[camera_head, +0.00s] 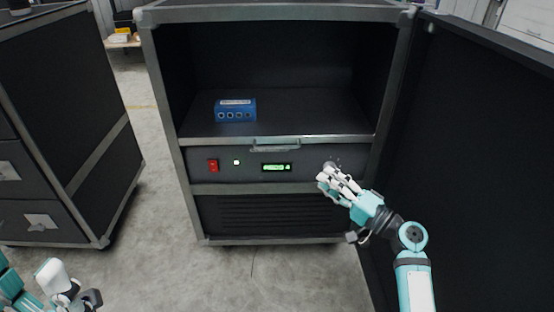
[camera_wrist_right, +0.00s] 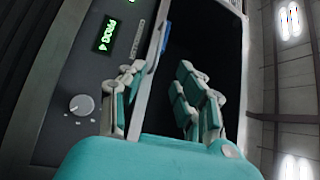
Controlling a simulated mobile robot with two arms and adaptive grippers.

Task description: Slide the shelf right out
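The shelf (camera_head: 290,112) is a dark board in the black cabinet, with a metal front edge and a handle (camera_head: 275,144) at its middle. It lies level inside the cabinet. A blue box with round ports (camera_head: 235,111) stands on its left part. My right gripper (camera_head: 330,175) is in front of the control panel, right of and below the handle. In the right wrist view its fingers (camera_wrist_right: 157,95) are spread, with the metal shelf edge (camera_wrist_right: 150,70) showing between them; I cannot tell whether they touch it. My left gripper (camera_head: 72,284) is low at the left, fingers apart and empty.
Below the shelf is a panel with a red switch (camera_head: 213,166), green display (camera_head: 277,167) and a knob (camera_wrist_right: 80,105). The cabinet's black door (camera_head: 470,150) stands open at the right. Another black cabinet (camera_head: 70,120) is at the left. The floor in front is clear.

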